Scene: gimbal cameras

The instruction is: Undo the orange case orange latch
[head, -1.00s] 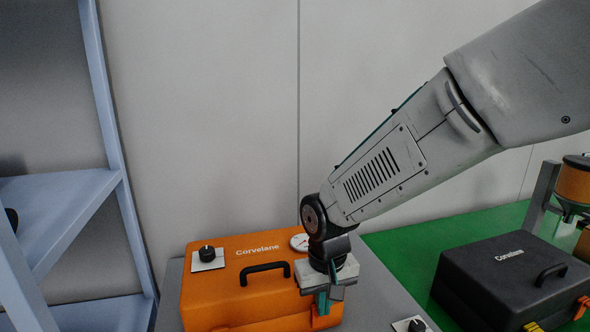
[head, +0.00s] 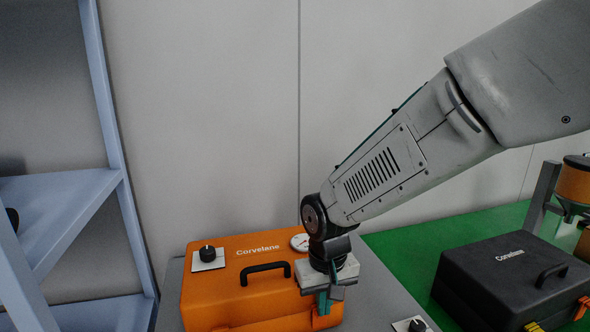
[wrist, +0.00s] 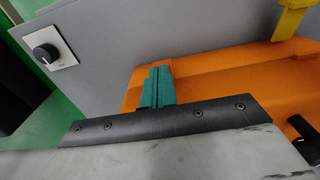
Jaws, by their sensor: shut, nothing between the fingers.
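The orange case (head: 222,291) stands shut on the grey surface, with a black handle (head: 265,267) on its lid. My gripper (head: 322,303) points down at the case's front right edge. Its teal fingers (wrist: 157,88) are shut together and empty. An orange latch (head: 325,318) shows in part just below the fingers in the head view; in the wrist view an orange piece shows around the fingertips. I cannot tell whether they touch it. A yellow latch (wrist: 290,18) is on the same case side, at the wrist view's top right.
A black case (head: 500,275) with a yellow and an orange latch stands right, on the green surface. A knob on a white plate (head: 410,325) is on the grey surface near my gripper. Another knob (head: 207,254) and a dial (head: 300,242) are behind the case. A blue shelf frame stands left.

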